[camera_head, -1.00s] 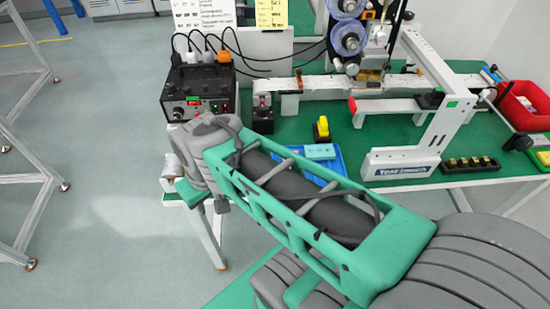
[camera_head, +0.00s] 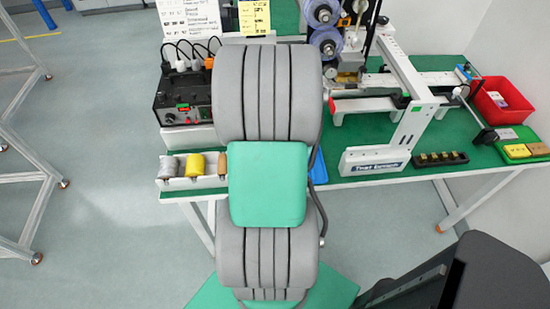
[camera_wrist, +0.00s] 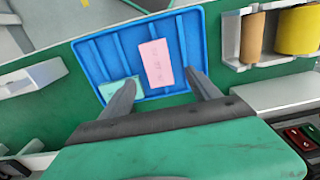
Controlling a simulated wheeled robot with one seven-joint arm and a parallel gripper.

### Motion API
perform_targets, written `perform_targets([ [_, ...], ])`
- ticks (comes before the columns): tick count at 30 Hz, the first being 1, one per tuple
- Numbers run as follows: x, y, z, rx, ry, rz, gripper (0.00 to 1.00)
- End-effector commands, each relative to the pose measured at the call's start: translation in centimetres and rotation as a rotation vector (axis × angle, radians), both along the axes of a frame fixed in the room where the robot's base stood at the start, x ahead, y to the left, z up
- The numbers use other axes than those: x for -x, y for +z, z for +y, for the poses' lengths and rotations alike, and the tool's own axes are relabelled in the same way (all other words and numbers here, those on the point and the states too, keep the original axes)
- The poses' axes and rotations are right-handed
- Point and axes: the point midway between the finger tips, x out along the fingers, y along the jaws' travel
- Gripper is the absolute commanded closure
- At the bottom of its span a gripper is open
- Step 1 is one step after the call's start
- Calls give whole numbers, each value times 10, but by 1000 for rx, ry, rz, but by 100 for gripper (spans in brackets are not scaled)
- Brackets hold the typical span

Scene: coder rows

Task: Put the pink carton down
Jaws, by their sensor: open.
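The pink carton (camera_wrist: 156,62) lies in the blue tray (camera_wrist: 88,49) in the wrist view, printed face up. A teal carton (camera_wrist: 117,90) lies in the same tray, partly behind the left finger. My gripper (camera_wrist: 162,88) is open and empty. Its two fingers are spread over the tray's near part, with the pink carton just beyond and between the tips, apart from both. In the head view my arm hides the gripper and both cartons; only a sliver of the blue tray (camera_head: 318,167) shows.
A white holder with a brown roll (camera_wrist: 253,38) and a yellow roll (camera_wrist: 298,30) stands right of the tray. In the head view a black control box (camera_head: 180,98), a white gantry frame (camera_head: 404,132) and a red bin (camera_head: 502,103) stand on the green table.

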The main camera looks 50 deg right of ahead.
Motion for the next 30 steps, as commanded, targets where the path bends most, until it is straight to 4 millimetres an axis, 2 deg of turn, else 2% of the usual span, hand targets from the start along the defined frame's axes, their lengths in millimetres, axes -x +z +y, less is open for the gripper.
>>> perform_targets([
  [9,7,-52,2,-3,1,3,29],
  [12,7,-61,2,0,1,0,29],
  [18,6,-62,1,2,2,-1,29],
  [30,6,-62,1,2,2,-1,62],
])
